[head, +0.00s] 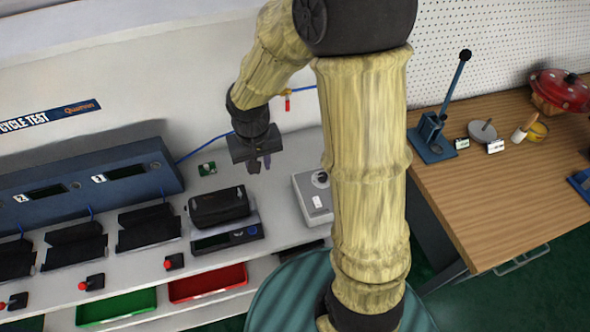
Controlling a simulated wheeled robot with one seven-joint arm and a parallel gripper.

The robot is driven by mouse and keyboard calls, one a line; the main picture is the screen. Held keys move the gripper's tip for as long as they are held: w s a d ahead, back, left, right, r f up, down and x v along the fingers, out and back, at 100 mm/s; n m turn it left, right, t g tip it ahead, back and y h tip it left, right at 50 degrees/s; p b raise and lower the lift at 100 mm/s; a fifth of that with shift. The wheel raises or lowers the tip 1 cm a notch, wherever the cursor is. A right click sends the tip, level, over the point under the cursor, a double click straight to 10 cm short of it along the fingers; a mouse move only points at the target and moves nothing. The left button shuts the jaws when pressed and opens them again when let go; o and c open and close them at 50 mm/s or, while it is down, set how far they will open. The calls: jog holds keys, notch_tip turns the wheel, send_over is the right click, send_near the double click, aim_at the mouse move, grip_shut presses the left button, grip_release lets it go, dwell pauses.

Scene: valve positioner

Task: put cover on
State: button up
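My gripper (260,165) hangs fingers-down over the white bench, to the upper right of a black box-shaped part. Its two fingers look a little apart, with nothing visible between them. The black part (218,206) has a rounded top and sits on a dark device with a small display (227,238). I cannot tell whether this part is the cover or a body with its cover on. A light grey box (314,198) with a round fitting on top stands to the right, partly beside my arm. No separate cover can be made out for sure.
A small green board (207,169) lies behind the black part. Blue test stations (90,190) with black cradles (148,227) and red buttons (174,262) line the left. Green (116,306) and red (207,282) trays sit below. A wooden table (500,190) holds a lever press (436,130).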

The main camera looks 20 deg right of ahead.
jog(key=s+d+r+t, duration=0.1)
jog(key=s+d+r, duration=0.2)
jog(key=s+d, duration=0.4)
jog(key=shift+s+r+t, duration=0.15)
jog(key=shift+s+t, duration=0.25)
jog(key=shift+s, duration=0.15)
jog(key=shift+s+d, duration=0.1)
jog(key=shift+d, duration=0.05)
dwell(0.6)
